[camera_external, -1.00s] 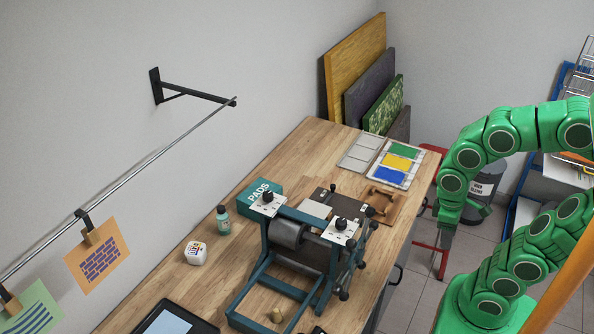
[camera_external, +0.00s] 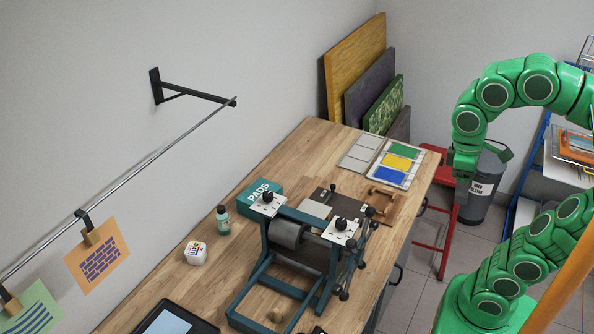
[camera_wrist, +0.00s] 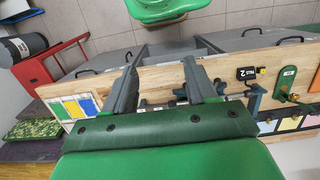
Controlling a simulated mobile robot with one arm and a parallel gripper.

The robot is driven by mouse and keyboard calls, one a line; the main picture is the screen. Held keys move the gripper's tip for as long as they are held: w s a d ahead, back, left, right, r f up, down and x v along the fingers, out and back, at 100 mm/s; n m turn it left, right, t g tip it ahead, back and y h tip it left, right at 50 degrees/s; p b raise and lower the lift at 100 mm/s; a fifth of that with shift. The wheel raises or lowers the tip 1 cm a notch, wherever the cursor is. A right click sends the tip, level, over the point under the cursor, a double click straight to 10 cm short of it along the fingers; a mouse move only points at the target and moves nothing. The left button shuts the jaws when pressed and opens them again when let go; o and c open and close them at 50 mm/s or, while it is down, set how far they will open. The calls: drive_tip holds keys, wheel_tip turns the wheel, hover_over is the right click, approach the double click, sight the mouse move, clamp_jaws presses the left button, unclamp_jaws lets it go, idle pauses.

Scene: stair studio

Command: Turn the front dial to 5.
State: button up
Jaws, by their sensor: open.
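A teal roller press (camera_external: 262,262) stands on the wooden workbench. It carries two black dials on white plates: one on the side nearer my arm (camera_external: 341,224) and one on the wall side (camera_external: 267,197). The plate markings are too small to read, so I cannot tell the settings. My gripper (camera_external: 457,205) hangs beyond the bench's right edge, well apart from both dials. In the wrist view my gripper (camera_wrist: 161,63) shows two separated dark fingers with nothing between them. Part of the press (camera_wrist: 222,90) shows to the right of the fingers there.
A paint tray (camera_external: 409,150) and a brown wooden tool (camera_external: 385,198) lie at the far end. A red stool (camera_external: 440,231) and grey bin (camera_external: 485,190) stand off the bench.

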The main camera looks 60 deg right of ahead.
drive_tip(key=r, duration=0.1)
drive_tip(key=n+t, duration=0.2)
drive_tip(key=n, duration=2.2)
hover_over(342, 221)
drive_tip(key=shift+s+d+f, duration=0.1)
drive_tip(key=shift+s+f, duration=0.05)
drive_tip(key=shift+f, duration=6.1)
drive_tip(key=shift+c, duration=0.3)
drive_tip(key=c, duration=1)
